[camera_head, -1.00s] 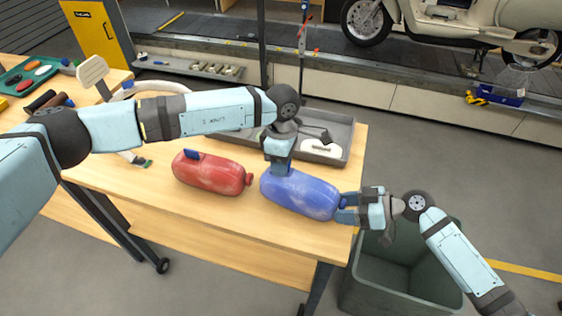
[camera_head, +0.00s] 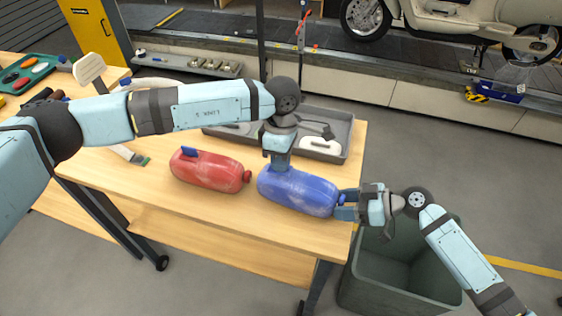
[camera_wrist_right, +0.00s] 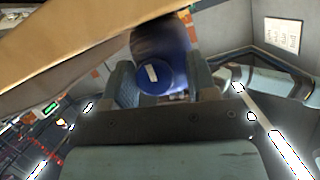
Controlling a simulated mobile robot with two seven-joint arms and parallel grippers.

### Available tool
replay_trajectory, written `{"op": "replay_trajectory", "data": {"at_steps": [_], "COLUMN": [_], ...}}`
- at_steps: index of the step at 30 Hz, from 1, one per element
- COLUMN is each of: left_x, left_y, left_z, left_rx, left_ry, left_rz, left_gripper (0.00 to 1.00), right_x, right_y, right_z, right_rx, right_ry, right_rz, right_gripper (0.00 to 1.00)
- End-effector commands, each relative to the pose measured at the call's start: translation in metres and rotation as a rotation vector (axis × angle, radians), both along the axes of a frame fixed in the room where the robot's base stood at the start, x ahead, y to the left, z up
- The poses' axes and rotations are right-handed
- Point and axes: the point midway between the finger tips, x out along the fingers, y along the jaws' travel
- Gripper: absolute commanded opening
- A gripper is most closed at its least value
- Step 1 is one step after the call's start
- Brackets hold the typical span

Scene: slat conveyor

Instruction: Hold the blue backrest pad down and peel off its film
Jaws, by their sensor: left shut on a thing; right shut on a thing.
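The blue backrest pad (camera_head: 298,192) lies on the wooden table near its right edge, with pale, glossy streaks on its surface. I cannot make out the film's edge. My left gripper (camera_head: 276,168) points down, shut on the pad's upper left side. My right gripper (camera_head: 347,205) is at the pad's right end, shut on the round blue end tab. In the right wrist view, this round blue tab (camera_wrist_right: 155,78) with a white mark sits between the fingers, with the blurred pad behind it. The gripped spots are partly hidden.
A red pad (camera_head: 208,172) with a blue tab on top lies left of the blue one. A grey tray (camera_head: 345,130) with tools stands behind. A dark green bin (camera_head: 380,285) stands on the floor below my right gripper. The table's front strip is clear.

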Motion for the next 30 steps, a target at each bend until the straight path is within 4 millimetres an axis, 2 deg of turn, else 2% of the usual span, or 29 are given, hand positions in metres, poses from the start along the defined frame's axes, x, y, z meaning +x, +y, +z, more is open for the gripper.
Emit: {"op": "replay_trajectory", "data": {"at_steps": [12, 25, 30], "left_x": [-0.013, -0.015, -0.02], "left_y": [0.0, 0.0, -0.001], "left_z": [0.041, 0.046, 0.058], "left_rx": [-0.001, -0.001, -0.004], "left_ry": [-0.005, -0.005, -0.005], "left_rz": [0.0, 0.001, 0.0], "left_gripper": [0.0, 0.0, 0.0], "right_x": [-0.001, -0.001, -0.001], "right_y": [0.0, 0.0, 0.0], "right_z": [0.0, 0.0, 0.0], "right_rx": [-0.003, -0.003, -0.003], "right_ry": [0.001, 0.001, 0.001], "right_rz": [0.001, 0.001, 0.001], "right_gripper": [0.2, 0.19, 0.19]}}
